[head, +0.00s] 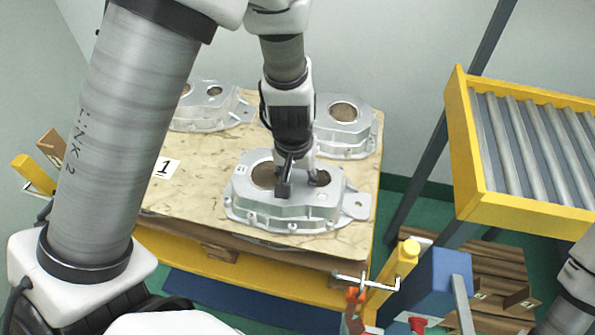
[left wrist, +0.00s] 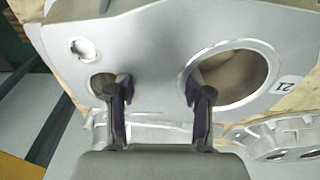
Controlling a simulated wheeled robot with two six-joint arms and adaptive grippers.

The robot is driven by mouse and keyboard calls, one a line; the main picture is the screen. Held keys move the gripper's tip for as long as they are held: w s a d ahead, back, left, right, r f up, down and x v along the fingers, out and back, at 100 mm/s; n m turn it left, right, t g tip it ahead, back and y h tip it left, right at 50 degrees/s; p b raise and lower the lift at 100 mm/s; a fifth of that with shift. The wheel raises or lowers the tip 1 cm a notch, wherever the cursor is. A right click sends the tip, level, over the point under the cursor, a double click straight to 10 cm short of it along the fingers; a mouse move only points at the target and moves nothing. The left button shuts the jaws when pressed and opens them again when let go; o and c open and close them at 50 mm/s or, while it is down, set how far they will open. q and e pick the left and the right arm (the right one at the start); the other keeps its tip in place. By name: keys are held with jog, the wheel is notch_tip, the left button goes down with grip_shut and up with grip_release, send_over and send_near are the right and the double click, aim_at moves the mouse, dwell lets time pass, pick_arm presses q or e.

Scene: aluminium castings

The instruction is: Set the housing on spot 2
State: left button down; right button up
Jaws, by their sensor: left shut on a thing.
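The silver aluminium housing (head: 290,211) is at the front right of the plywood sheet, with a large bore, a smaller bore and a side lug. My left gripper (head: 299,186) is over it from above, shut on the wall between the two bores. In the left wrist view the gripper (left wrist: 158,98) has one finger in the small hole and one in the large bore of the housing (left wrist: 150,50). I cannot tell whether the housing is raised off the sheet. A card marked 1 (head: 163,168) lies on the sheet. Small cards are on a low wooden pallet (head: 490,270); their numbers are hard to read. My right gripper is out of view.
Two more housings stand behind, one at the back left (head: 205,118) and one at the back right (head: 345,138). A yellow-framed roller conveyor (head: 520,205) is at the right. A yellow post (head: 400,262) and a blue box (head: 440,275) stand between the stack and the low pallet.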

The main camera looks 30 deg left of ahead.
aim_at(294, 182)
pick_arm(q)
jog(key=shift+c, duration=2.4)
grip_release()
jog(key=shift+r, duration=0.3)
notch_tip(294, 182, up, 12)
jog(key=s+p, duration=0.1)
jog(key=p, duration=0.2)
jog(key=shift+s+f+p, duration=0.15)
jog(key=shift+f+p, duration=0.05)
jog(key=shift+p, duration=0.1)
jog(key=shift+f, duration=0.15)
